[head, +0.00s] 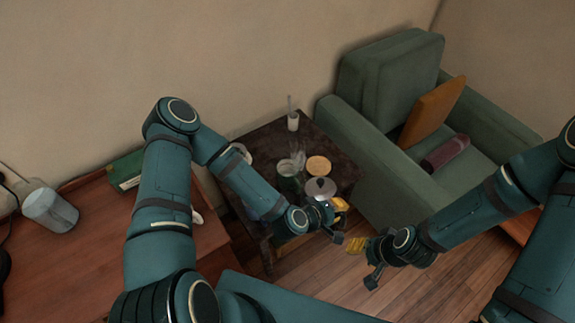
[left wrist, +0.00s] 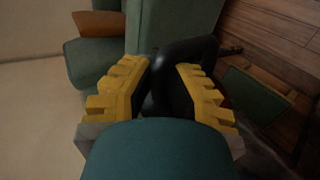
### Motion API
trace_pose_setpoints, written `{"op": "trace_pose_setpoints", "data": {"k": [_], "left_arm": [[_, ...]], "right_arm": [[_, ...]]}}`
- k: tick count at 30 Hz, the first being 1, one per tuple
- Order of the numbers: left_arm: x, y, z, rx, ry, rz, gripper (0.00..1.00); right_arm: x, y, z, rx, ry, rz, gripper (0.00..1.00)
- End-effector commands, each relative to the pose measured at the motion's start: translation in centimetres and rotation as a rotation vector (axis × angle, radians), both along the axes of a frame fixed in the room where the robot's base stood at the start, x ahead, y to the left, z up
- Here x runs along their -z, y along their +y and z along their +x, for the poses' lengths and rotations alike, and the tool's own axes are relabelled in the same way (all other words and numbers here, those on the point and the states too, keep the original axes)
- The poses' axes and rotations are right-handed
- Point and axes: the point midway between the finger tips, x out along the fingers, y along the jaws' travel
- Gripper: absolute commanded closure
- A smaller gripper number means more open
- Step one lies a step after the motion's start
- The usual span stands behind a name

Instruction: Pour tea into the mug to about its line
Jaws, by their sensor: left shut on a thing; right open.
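The grey round teapot (head: 318,186), with a dark knob on its lid, is at the front right of a dark side table (head: 262,141). My left gripper (head: 333,212) is at its near side. In the left wrist view its yellow fingers (left wrist: 158,92) are shut on a black curved handle (left wrist: 188,50). A dark greenish cup, apparently the mug (head: 289,183), stands just left of the teapot. Its line and contents cannot be made out. My right gripper (head: 362,263) is open and empty, over the floor to the right of the table.
A tan round disc (head: 318,165) and a white holder with a stick (head: 293,122) are farther back on the table. A green armchair (head: 345,137) stands close on the right. A wooden desk (head: 100,245) is at left. Wooden floor (head: 330,290) is clear in front.

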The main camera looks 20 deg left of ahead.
Motion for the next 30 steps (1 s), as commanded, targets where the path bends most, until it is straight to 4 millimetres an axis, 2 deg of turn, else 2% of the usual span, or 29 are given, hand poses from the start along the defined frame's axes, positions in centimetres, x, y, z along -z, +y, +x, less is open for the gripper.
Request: {"op": "trace_pose_setpoints", "data": {"k": [2,12,30], "left_arm": [[-1.3,0.4,0.4,-0.002,0.016,-0.030,1.00],[-3.6,2.1,1.8,-0.004,0.117,-0.163,1.00],[-4.5,2.8,2.5,-0.006,0.167,-0.227,1.00]], "right_arm": [[-0.7,0.0,-0.1,-0.001,0.003,0.000,0.53],[-1.6,0.0,0.2,0.005,-0.005,-0.001,0.53],[-1.7,-0.1,0.4,0.007,-0.008,-0.002,0.53]]}}
